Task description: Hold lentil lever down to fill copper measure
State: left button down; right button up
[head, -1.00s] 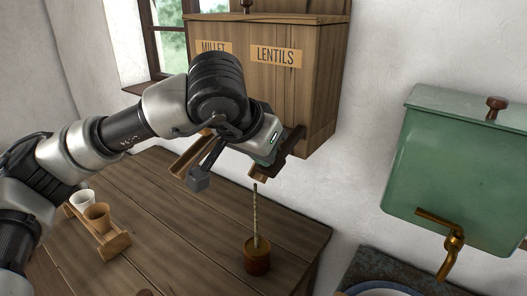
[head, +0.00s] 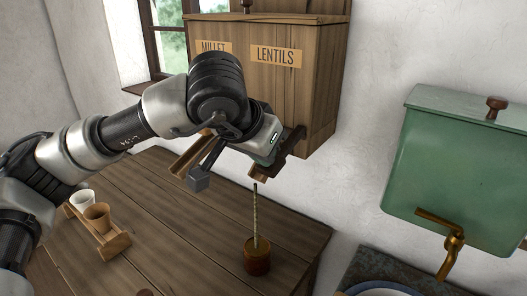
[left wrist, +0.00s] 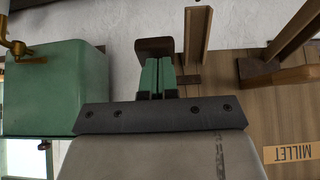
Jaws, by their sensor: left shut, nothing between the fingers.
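The wooden bin labelled LENTILS (head: 276,55) hangs on the wall, with a dark brown lever (head: 293,141) and a short wooden chute (head: 260,172) below it. My left gripper (head: 272,154) is shut and empty at the lever, its fingertips mostly hidden by its own body. In the left wrist view, the two green fingers (left wrist: 157,68) are together against or just beside the dark lever block (left wrist: 155,47); I cannot tell if they press it. A copper-brown measure (head: 257,261) with a thin upright handle stands on the table below the chute. Its inside is hidden, and no lentils show falling.
A MILLET chute (head: 190,155) is left of the gripper. A small wooden rack (head: 114,246) with a white cup (head: 82,201) and a tan cup (head: 97,213) stands at the left. A green tank (head: 462,165) with a brass tap (head: 452,248) hangs at the right.

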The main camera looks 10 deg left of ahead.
pick_arm(q)
jog(key=shift+s+f, duration=0.1)
jog(key=shift+f, duration=0.3)
jog(key=b+v, duration=0.1)
jog(key=v, duration=1)
jog(key=shift+r, duration=0.25)
dwell(0.3)
